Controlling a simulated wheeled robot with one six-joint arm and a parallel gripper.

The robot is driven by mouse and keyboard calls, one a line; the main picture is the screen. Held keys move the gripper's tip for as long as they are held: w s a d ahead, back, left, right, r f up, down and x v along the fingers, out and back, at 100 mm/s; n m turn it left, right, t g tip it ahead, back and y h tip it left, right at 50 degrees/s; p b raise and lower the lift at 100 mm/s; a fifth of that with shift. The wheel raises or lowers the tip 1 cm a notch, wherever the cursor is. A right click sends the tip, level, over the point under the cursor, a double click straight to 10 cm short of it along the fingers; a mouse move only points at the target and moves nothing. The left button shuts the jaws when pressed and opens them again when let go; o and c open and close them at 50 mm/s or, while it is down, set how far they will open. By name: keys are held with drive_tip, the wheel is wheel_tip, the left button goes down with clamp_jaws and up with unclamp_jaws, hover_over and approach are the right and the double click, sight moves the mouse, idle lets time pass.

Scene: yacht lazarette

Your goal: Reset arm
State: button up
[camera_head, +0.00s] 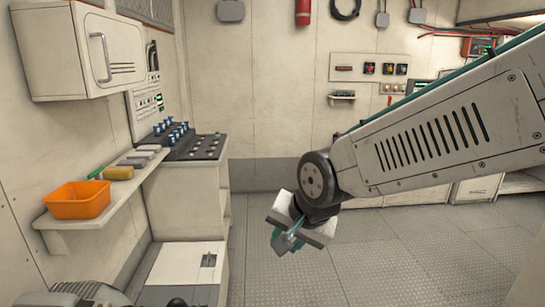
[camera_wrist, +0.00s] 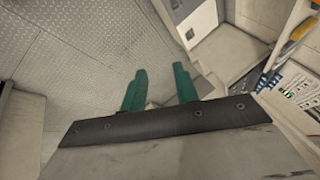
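My arm reaches in from the right in the head view, and my gripper (camera_head: 287,242) hangs at its end above the grey floor, pointing down and to the left. In the wrist view the two teal fingers of my gripper (camera_wrist: 160,88) stand apart with a gap between them. Nothing is held between them; floor and pale cabinet surfaces show beyond. My gripper touches nothing that I can see.
An orange bin (camera_head: 78,200) sits on a wall shelf (camera_head: 95,215) at left. A wall cabinet (camera_head: 85,48) hangs upper left. The floor (camera_head: 400,255) around my gripper is clear.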

drive_tip(key=s+d+r+n+g+h, duration=0.15)
drive_tip(key=s+d, duration=0.25)
drive_tip(key=d, duration=0.4)
drive_tip(key=s+d+r+h, duration=0.1)
drive_tip(key=s+d+r, duration=0.1)
drive_tip(key=s+d, duration=0.45)
drive_tip(key=s+d+n+g, duration=0.2)
drive_tip(key=s+d, duration=0.8)
drive_tip(key=shift+f+h, duration=0.15)
drive_tip(key=shift+h, duration=0.3)
